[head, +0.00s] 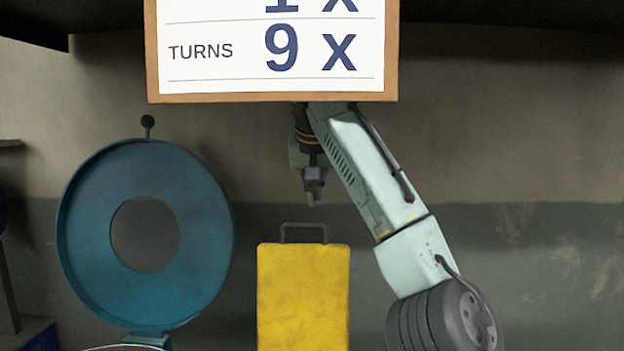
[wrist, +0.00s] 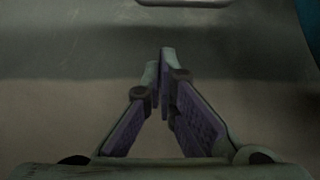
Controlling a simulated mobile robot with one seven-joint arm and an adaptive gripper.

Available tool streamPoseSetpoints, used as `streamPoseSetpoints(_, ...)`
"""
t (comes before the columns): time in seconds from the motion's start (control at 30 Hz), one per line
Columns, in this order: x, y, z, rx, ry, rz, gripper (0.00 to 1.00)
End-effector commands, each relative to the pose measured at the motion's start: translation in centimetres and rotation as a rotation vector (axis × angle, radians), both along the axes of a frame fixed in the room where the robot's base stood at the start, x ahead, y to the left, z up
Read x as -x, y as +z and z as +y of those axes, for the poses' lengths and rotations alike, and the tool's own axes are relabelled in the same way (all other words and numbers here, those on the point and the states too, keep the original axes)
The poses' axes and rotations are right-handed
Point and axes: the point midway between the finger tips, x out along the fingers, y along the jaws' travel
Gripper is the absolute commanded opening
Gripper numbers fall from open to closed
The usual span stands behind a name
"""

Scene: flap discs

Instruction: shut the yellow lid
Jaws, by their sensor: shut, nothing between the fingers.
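The yellow lid (head: 303,298) stands upright in the lower middle of the head view, with a dark wire handle (head: 303,228) on its top edge. Its lower part is cut off by the frame. My gripper (head: 312,200) points down a little above the handle in the picture and looks apart from it; how far in depth I cannot tell. In the wrist view my gripper (wrist: 164,55) has its fingertips together, with nothing between them. The yellow lid does not show in the wrist view.
A blue round lid (head: 85,240) with a dark round centre and a knob (head: 148,122) stands raised at the left. A framed sign (head: 271,90) reading "TURNS 9 X" hangs above my arm. The wall (head: 560,160) at the right looks clear.

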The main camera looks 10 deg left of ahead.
Motion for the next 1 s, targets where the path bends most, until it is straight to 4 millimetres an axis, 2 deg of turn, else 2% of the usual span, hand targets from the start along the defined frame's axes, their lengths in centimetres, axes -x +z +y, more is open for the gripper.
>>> streamPoseSetpoints(0.23, -3.1, -4.3, 0.6, 0.0, 0.0, 0.002, 0.0)
streamPoseSetpoints(0.4, -0.6, -3.9, 0.1, 0.001, 0.002, -0.003, 0.0)
streamPoseSetpoints(0.53, 0.4, -3.9, -0.1, 0.0, 0.001, -0.001, 0.0)
streamPoseSetpoints(1.0, 1.0, -4.0, -0.2, -0.001, 0.001, -0.001, 0.0)
